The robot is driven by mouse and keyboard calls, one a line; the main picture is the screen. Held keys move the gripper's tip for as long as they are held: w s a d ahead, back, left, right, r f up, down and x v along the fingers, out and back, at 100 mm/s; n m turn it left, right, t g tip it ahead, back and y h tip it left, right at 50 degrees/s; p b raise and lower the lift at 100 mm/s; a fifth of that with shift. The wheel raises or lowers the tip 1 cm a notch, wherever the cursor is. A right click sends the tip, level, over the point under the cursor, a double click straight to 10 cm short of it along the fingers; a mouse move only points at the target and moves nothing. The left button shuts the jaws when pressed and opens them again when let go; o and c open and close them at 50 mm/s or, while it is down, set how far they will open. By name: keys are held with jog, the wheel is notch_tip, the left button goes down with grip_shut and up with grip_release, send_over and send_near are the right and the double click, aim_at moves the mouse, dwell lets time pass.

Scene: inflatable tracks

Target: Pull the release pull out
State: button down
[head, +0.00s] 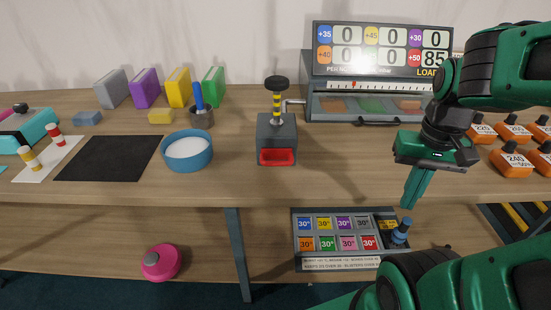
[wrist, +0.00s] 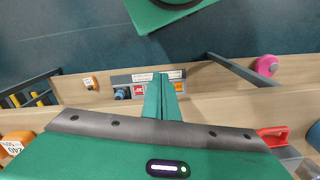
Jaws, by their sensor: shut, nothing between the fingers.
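A blue knob (head: 401,231) stands at the right end of a grey panel (head: 296,250) on the lower shelf, beside a small yellow label. It looks like the release pull, though I cannot read its label. In the wrist view the blue knob (wrist: 122,94) lies left of my fingertips, and the grey panel (wrist: 120,79) is partly hidden behind them. My gripper (head: 408,204) points down at the front edge of the upper table, above the knob and apart from it. Its green fingers (wrist: 162,80) are together and empty.
The upper table edge (head: 330,200) overhangs the lower shelf. Orange weights (head: 511,160) stand to the right. A grey press with a red tray (head: 277,157), a blue bowl (head: 187,163) and a black mat (head: 105,160) stand left. A pink button (head: 160,262) sits on the lower shelf.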

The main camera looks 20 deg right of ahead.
jog(key=c, duration=2.4)
grip_release()
jog(key=shift+c, duration=0.2)
jog(key=o, duration=0.5)
jog(key=shift+s+r, duration=0.2)
jog(key=shift+s, duration=0.1)
jog(key=shift+o, duration=0.9)
jog(key=w+a+r+n, duration=0.1)
jog(key=w+r+n, duration=0.1)
jog(key=w+n, duration=0.2)
jog(key=shift+w+a+n+h, duration=0.25)
jog(key=shift+w+n+h, duration=0.05)
jog(key=shift+w, duration=0.8)
jog(key=n+t, duration=0.2)
jog(key=n, duration=1.4)
send_near(277, 163)
jog(key=f, duration=0.2)
jog(key=w+f, duration=0.1)
jog(key=f, duration=0.4)
jog(key=shift+w+d+f, duration=0.15)
jog(key=shift+w+f, duration=0.2)
jog(key=shift+w, duration=0.05)
jog(key=shift+c, duration=0.7)
grip_shut()
